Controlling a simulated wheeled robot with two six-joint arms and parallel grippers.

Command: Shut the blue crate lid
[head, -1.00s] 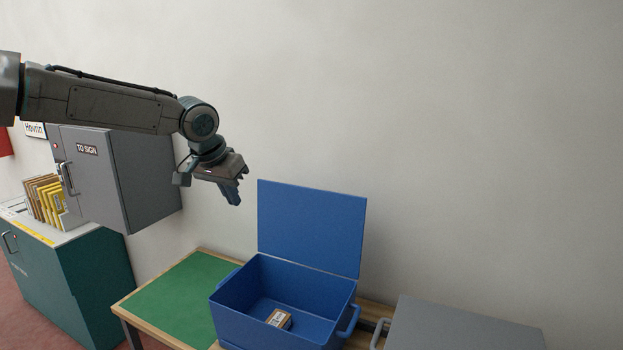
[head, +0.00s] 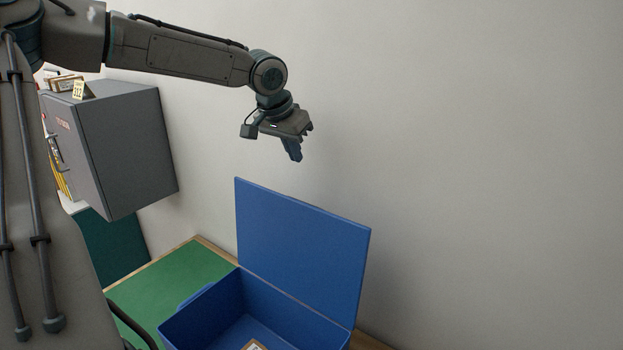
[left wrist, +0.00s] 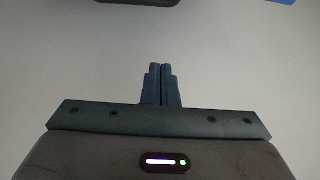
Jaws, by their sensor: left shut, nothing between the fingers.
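The blue crate (head: 197,318) stands on the table with its lid (head: 302,243) open, upright at the back edge by the wall. A small brown box with a white label (head: 254,346) lies inside the crate, cut by the frame's bottom edge. My left gripper (head: 294,157) is above the lid's top edge, apart from it, pointing down. Its fingers are together and empty, as the left wrist view (left wrist: 161,80) also shows. A bit of blue (left wrist: 302,2) shows at that view's top right corner. My right gripper is not in view.
A green mat (head: 170,275) lies on the table left of the crate. The plain wall (head: 490,170) at the right is clear.

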